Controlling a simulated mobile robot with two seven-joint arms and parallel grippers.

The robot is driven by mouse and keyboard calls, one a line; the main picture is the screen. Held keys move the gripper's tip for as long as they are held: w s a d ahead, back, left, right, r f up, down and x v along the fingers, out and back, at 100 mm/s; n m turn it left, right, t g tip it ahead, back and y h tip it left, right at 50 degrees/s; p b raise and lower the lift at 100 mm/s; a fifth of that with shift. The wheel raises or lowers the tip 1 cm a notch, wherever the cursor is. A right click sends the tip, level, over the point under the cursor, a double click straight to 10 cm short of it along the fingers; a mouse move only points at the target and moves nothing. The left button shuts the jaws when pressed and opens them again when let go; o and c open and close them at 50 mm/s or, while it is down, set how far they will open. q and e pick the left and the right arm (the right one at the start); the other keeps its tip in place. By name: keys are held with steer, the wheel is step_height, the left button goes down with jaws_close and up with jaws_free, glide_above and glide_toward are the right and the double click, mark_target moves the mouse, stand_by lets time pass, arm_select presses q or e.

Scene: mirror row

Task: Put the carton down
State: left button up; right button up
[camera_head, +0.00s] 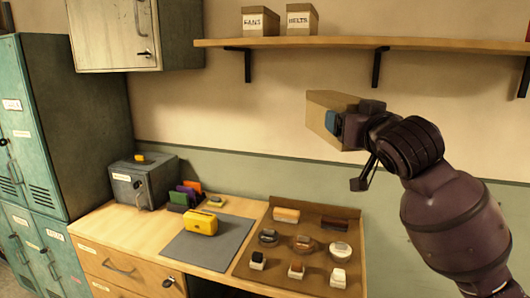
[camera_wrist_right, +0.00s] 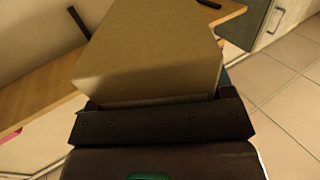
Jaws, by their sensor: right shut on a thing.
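A brown cardboard carton (camera_head: 324,117) is held in the air by my right gripper (camera_head: 349,128), in front of the wall and below the wall shelf (camera_head: 360,43). My right gripper is shut on the carton. In the right wrist view the carton (camera_wrist_right: 155,48) fills the upper middle, pressed against the dark gripper (camera_wrist_right: 160,118). Nothing shows under the carton in the head view; it is clear of the shelf and the worktop (camera_head: 132,226). My left gripper is in neither view.
Two cartons labelled FANS (camera_head: 260,21) and BELTS (camera_head: 301,19) stand on the shelf's left part; its middle is bare. Below, the worktop bears a grey mat (camera_head: 185,249) with a yellow object (camera_head: 201,221), a brown tray (camera_head: 267,261) of several small items, and a grey box (camera_head: 150,180).

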steer(key=s+d+f+h, duration=0.1)
steer(key=s+f, duration=0.3)
steer(key=f, duration=0.7)
steer(key=s+d+f+m+h, duration=0.1)
steer(key=s+f, duration=0.4)
steer(key=f, duration=0.7)
steer(key=s+d+f+m+h+b, duration=0.1)
steer(key=s+f, duration=0.3)
steer(key=f, duration=0.8)
steer(key=shift+s+d+f, duration=0.15)
steer(key=shift+s+d, duration=0.15)
steer(key=shift+d, duration=0.2)
